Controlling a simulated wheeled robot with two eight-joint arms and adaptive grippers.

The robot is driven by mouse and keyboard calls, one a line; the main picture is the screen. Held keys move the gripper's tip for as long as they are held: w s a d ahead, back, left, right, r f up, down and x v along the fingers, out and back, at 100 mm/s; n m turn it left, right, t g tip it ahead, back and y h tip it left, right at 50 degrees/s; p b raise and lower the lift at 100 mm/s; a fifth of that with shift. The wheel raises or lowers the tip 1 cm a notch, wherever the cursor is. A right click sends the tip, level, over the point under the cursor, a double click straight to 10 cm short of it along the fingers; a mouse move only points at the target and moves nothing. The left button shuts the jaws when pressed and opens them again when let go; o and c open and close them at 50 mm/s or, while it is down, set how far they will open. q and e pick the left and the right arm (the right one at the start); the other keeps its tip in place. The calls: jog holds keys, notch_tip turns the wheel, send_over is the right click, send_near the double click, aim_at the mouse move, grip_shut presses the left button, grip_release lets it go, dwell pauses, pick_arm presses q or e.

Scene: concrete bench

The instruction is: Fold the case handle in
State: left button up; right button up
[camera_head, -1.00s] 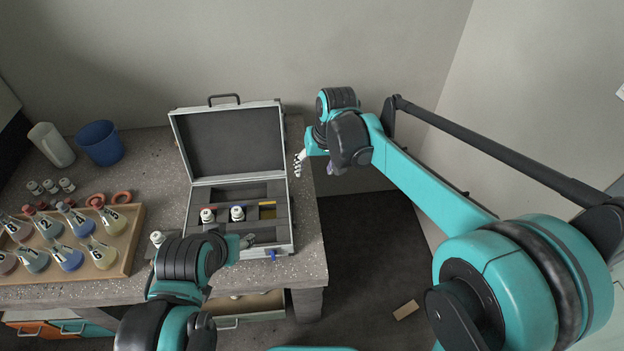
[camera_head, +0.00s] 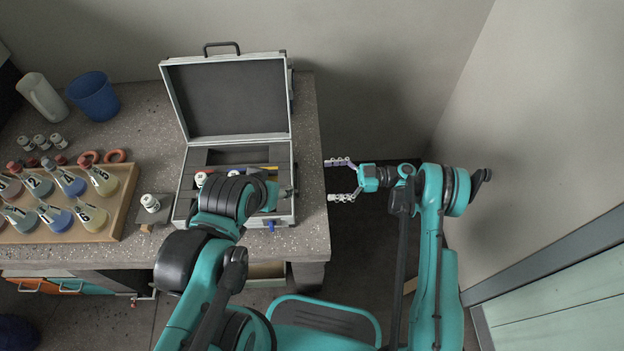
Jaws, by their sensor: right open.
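The silver case (camera_head: 285,212) stands open on the bench, its grey-lined lid (camera_head: 228,98) raised at the back. The case handle (camera_head: 221,46) is a dark loop standing up from the lid's top edge, and no gripper touches it. My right gripper (camera_head: 330,180) is open and empty, fingers apart and pointing left, off the bench's right edge beside the case. My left gripper (camera_head: 286,191) is over the front right part of the case. Its fingers are small and partly hidden, so contact and opening are unclear. My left arm hides part of the case's inside.
A wooden tray (camera_head: 122,210) of numbered flasks stands left of the case, with a small white-capped bottle (camera_head: 150,203) between. A blue cup (camera_head: 93,96) and a pale beaker (camera_head: 42,97) stand at the back left. The floor right of the bench is open.

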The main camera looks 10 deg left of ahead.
aim_at(305, 186)
jog(key=b+x, duration=0.2)
jog(key=x, duration=0.5)
jog(key=shift+s+a, duration=0.15)
jog(key=shift+a, duration=0.2)
jog(key=shift+c, duration=0.3)
jog(key=c, duration=2.1)
grip_shut()
jog(key=o, duration=2.2)
grip_release()
jog(key=shift+c, duration=0.2)
